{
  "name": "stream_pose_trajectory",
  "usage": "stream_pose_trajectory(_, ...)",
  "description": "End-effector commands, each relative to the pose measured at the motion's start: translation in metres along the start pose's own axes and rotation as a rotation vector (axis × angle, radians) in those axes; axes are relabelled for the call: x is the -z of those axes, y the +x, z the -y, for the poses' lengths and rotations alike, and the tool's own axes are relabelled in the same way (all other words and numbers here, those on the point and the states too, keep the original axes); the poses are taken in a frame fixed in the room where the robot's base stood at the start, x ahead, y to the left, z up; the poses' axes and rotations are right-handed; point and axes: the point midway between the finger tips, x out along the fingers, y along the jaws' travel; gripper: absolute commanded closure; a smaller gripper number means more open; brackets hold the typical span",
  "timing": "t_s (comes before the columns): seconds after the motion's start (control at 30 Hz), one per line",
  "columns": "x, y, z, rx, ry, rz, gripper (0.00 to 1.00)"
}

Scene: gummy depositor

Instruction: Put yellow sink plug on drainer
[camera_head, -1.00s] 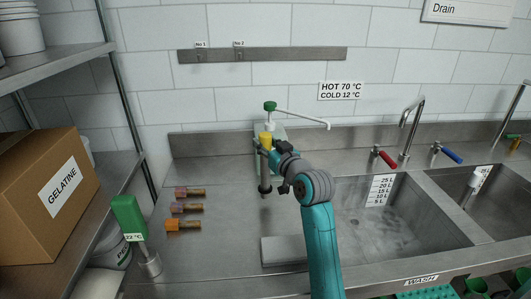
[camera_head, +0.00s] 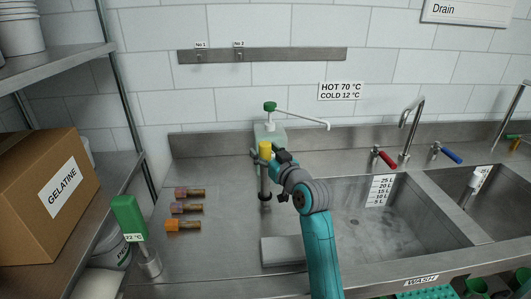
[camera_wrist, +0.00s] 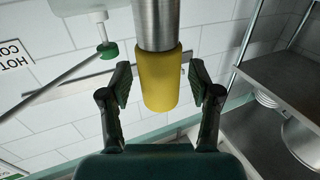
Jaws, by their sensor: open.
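The yellow sink plug, a steel pipe with a yellow top (camera_head: 265,150) and a dark foot, stands upright on the steel drainer (camera_head: 225,240), left of the first basin. In the wrist view the yellow top (camera_wrist: 160,80) lies between my two dark fingers, with a visible gap on each side. My gripper (camera_wrist: 160,88) is open around the top and holds nothing. In the head view my gripper (camera_head: 273,158) is just right of the yellow top, partly hidden by my wrist.
A teal pump bottle (camera_head: 270,128) stands behind the plug. Several small brown-orange pieces (camera_head: 186,208) and a green thermometer (camera_head: 130,218) are to the left. A flat grey block (camera_head: 283,250) lies in front. The wash basin (camera_head: 400,215) is at right.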

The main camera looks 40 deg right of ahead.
Motion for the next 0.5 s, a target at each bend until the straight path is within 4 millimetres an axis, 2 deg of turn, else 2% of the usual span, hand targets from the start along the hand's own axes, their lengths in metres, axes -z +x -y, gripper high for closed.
stream_pose_trajectory(0.17,0.001,-0.015,-0.001,-0.001,0.0,0.001,0.38)
stream_pose_trajectory(0.5,0.001,-0.082,-0.001,-0.002,0.0,0.001,0.38)
